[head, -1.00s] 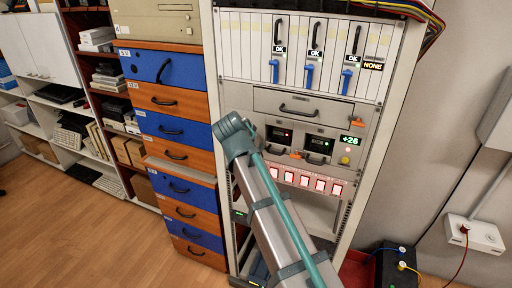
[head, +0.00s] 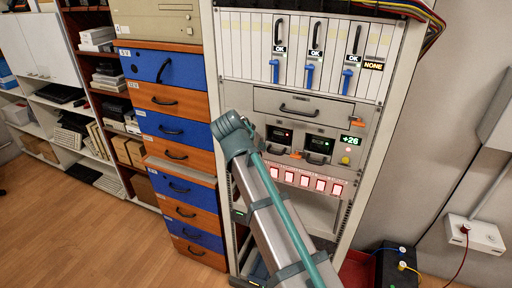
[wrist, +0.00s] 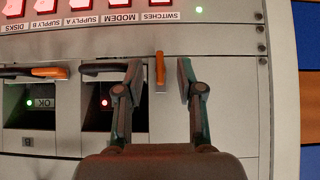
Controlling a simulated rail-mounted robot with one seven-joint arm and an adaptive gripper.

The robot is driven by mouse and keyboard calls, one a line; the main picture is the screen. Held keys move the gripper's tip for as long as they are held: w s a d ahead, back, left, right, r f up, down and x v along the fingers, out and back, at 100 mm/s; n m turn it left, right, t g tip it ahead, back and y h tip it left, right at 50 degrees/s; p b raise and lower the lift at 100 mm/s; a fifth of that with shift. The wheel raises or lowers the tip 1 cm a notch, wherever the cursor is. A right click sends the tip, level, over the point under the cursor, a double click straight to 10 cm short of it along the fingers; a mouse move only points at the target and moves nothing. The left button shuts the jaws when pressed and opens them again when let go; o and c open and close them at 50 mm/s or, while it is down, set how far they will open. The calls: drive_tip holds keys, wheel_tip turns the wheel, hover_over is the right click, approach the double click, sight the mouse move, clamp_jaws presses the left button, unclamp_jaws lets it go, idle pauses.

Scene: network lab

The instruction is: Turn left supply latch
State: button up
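The left supply latch is a small orange bar (wrist: 160,70), standing upright in the inverted wrist view beside the left supply bay (wrist: 103,103), whose lamp is red. My gripper (wrist: 158,75) is open, with one finger on each side of the bar and a visible gap to each. Whether the fingertips reach past the latch in depth I cannot tell. In the head view my arm hides this latch. The left supply (head: 279,135) and right supply (head: 318,144) show in the rack. The right supply's orange latch (head: 296,155) lies nearly level.
A row of lit red switches (head: 305,180) runs below the supplies. Black handles (wrist: 105,68) lie close to my gripper. A drawer (head: 300,106) and blue-latched cards (head: 309,75) are above. A blue and orange drawer cabinet (head: 170,128) stands left of the rack.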

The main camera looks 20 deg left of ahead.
drive_tip(key=v, duration=1.1)
drive_tip(key=shift+f, duration=0.1)
